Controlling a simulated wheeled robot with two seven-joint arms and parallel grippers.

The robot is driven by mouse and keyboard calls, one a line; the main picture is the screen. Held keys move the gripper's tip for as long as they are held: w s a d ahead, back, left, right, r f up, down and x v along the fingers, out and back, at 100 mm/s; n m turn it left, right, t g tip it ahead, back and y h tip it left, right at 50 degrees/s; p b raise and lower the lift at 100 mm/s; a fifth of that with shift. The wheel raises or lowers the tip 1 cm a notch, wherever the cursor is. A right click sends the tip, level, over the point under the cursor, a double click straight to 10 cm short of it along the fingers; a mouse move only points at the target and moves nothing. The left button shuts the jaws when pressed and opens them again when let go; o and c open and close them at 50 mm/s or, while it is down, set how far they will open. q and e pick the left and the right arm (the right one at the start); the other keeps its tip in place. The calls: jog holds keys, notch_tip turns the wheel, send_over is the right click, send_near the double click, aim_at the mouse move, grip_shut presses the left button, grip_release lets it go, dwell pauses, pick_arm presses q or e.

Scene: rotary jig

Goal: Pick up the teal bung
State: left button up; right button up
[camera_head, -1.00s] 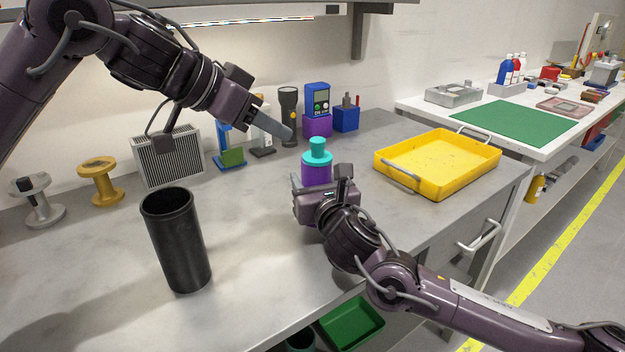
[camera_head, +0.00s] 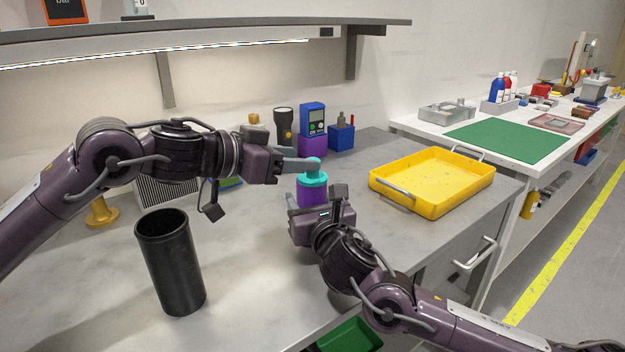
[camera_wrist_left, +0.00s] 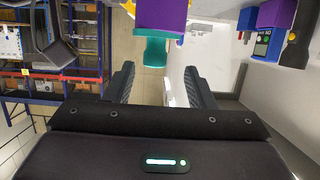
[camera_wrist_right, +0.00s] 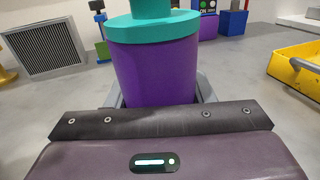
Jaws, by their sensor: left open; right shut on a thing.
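The teal bung (camera_head: 313,178) sits in the top of a purple container (camera_head: 311,196) on the grey bench. The bung has a wide rim and a narrower knob, and it also shows in the left wrist view (camera_wrist_left: 156,50) and the right wrist view (camera_wrist_right: 150,26). My left gripper (camera_head: 306,165) is open, its fingers level with the knob; in the left wrist view the bung lies ahead, between the finger lines. My right gripper (camera_wrist_right: 158,95) is shut on the purple container, low on its body; its fingertips are mostly hidden behind it.
A tall black cylinder (camera_head: 171,262) stands at the front left. A yellow tray (camera_head: 432,205) lies to the right. A torch (camera_head: 284,126) and a blue meter (camera_head: 312,118) on a purple block stand behind. A grey finned box (camera_wrist_right: 46,47) stands back left.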

aim_at(320, 173)
pick_arm(q)
jog(key=x, duration=0.6)
jog(key=shift+s+d, duration=0.2)
jog(key=shift+s, duration=0.05)
jog(key=c, duration=1.1)
